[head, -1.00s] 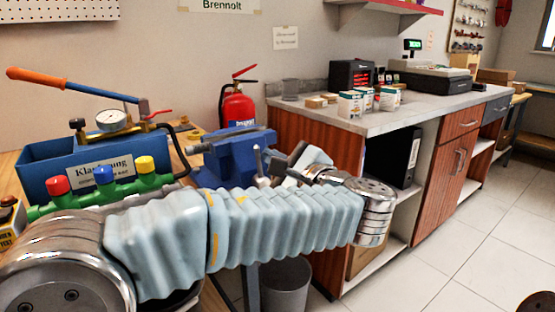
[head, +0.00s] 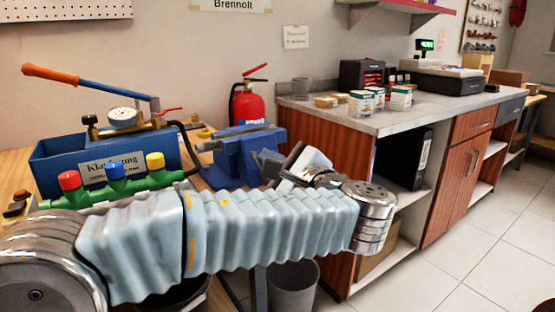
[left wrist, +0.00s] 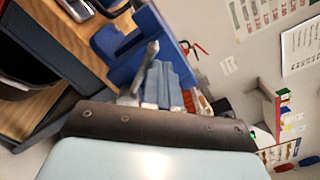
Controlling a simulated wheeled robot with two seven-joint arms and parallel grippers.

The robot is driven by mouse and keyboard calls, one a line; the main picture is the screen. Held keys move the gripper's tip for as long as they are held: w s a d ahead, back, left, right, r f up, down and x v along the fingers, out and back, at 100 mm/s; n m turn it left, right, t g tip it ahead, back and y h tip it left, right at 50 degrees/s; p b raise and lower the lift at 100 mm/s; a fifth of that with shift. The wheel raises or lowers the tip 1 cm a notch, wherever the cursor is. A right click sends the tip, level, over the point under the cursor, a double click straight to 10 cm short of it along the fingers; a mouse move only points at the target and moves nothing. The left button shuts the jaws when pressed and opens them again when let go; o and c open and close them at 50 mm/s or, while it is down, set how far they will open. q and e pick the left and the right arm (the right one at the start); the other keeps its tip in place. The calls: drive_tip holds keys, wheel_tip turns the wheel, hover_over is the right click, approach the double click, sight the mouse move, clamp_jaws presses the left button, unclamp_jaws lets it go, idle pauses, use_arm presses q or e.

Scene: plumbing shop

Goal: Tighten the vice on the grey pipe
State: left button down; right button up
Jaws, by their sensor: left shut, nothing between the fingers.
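The blue vice (head: 240,157) stands at the bench's right end in the head view. It also shows at the top of the left wrist view (left wrist: 128,68). A short grey piece, perhaps the pipe, shows at its left side, but I cannot make out how it sits in the jaws. My left gripper (head: 264,163) is at the vice's right front side, its fingers shut and empty. In the left wrist view its fingers (left wrist: 164,72) lie beside a thin grey bar (left wrist: 150,53), likely the vice handle. I cannot tell if they touch. My right gripper is out of view.
A blue test pump (head: 105,155) with a gauge and a green manifold (head: 125,185) stand left of the vice. A red fire extinguisher (head: 247,106) is behind it. A counter (head: 385,120) stands to the right, and a grey bin (head: 293,288) below.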

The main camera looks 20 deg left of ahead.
use_arm(q)
drive_tip(key=shift+s+a+f, duration=0.2)
drive_tip(key=shift+s+a, duration=0.2)
drive_tip(key=shift+s, duration=0.1)
idle(0.3)
drive_tip(key=shift+s+a+f+b, duration=0.25)
drive_tip(key=shift+s+f+b, duration=0.1)
drive_tip(key=shift+b, duration=0.2)
drive_tip(key=shift+s+a, duration=0.1)
drive_tip(key=shift+f, duration=0.1)
